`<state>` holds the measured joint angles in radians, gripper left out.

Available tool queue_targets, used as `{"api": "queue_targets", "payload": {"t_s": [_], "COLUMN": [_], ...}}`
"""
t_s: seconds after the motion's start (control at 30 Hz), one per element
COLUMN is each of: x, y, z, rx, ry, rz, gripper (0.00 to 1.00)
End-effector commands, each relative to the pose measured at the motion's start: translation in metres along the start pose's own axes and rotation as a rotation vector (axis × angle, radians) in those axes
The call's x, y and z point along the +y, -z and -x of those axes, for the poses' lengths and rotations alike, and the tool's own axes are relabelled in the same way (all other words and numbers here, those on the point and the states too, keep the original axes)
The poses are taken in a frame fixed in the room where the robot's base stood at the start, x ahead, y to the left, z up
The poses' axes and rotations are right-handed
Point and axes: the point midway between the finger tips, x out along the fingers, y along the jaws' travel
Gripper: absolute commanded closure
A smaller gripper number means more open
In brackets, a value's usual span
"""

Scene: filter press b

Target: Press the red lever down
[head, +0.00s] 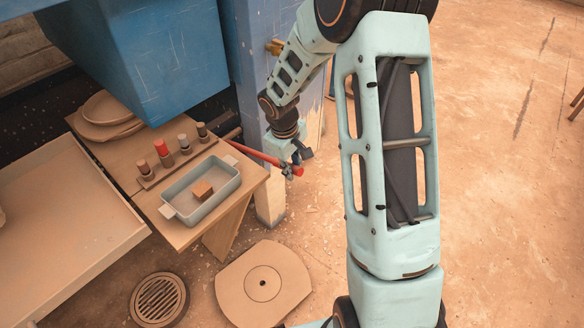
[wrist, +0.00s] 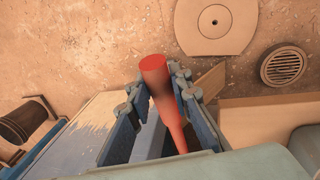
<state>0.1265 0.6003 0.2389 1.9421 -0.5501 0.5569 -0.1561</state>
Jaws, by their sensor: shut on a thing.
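The red lever (head: 258,154) reaches out from beside the blue post toward the right in the head view, sloping slightly down to its thick end. In the wrist view the red lever (wrist: 155,72) stands between the two fingers, its flat round end toward the top. My gripper (head: 290,170) is at the lever's free end in the head view. In the wrist view my gripper (wrist: 156,84) has a finger on each side of the lever and is shut on it near the end. The lever's mount is hidden behind the table and post.
A blue post (head: 262,70) rises beside my arm. A round-holed plate (head: 285,280) lies on the floor.

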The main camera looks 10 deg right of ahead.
Motion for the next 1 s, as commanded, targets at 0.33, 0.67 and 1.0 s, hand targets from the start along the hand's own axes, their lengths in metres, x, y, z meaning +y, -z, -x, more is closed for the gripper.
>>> {"api": "queue_targets", "payload": {"t_s": [0.33,0.67,1.0], "x": [-0.01,-0.023,-0.031], "y": [-0.012,-0.016,-0.011], "z": [-0.051,-0.112,-0.158], "rx": [0.119,0.296,0.44], "ry": [-0.006,-0.014,-0.022], "rz": [-0.025,-0.061,-0.087], "gripper": [1.0,1.0,1.0]}}
